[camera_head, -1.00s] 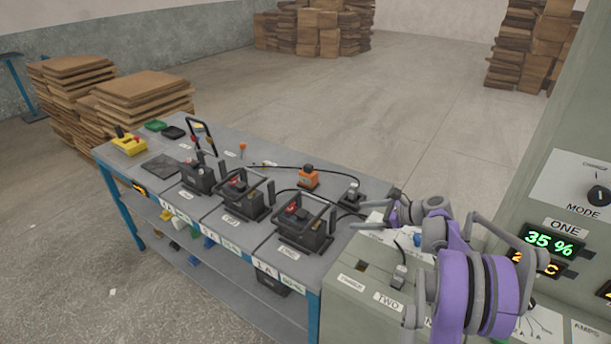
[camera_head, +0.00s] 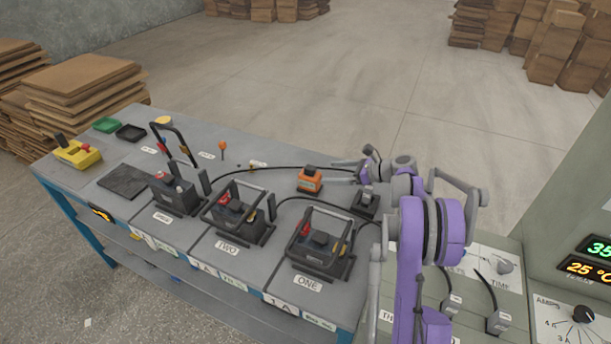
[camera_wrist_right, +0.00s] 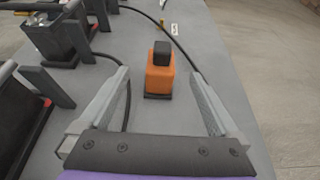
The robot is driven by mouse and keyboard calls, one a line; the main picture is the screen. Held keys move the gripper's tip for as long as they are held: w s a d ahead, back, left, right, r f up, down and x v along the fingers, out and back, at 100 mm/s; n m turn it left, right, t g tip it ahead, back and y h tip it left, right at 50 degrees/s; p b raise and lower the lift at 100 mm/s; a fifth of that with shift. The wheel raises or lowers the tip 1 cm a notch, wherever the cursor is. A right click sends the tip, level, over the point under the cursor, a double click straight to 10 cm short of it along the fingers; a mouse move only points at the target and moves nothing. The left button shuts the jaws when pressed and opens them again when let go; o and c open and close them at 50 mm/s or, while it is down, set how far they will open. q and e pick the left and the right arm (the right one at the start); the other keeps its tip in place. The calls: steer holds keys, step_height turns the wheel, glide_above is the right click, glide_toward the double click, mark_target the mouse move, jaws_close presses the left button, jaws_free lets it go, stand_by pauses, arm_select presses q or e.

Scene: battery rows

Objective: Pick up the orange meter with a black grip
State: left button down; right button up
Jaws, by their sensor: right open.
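My left gripper is not in view.
Batteries with handles, labelled ONE (camera_head: 319,246) and TWO (camera_head: 238,218), stand along the bench's front. A black cable (camera_head: 270,169) runs close to the meter. A small dark connector block (camera_head: 366,204) sits below my right gripper. The grey charger cabinet is at the right.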

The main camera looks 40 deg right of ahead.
mark_target(315, 172)
steer(key=x, duration=0.4)
steer(key=p+x, duration=0.1)
steer(key=x, duration=0.4)
steer(key=shift+w+f, duration=0.1)
steer(key=shift+w, duration=0.2)
steer(key=shift+s, duration=0.1)
steer(key=shift+c, duration=0.8)
jaws_close()
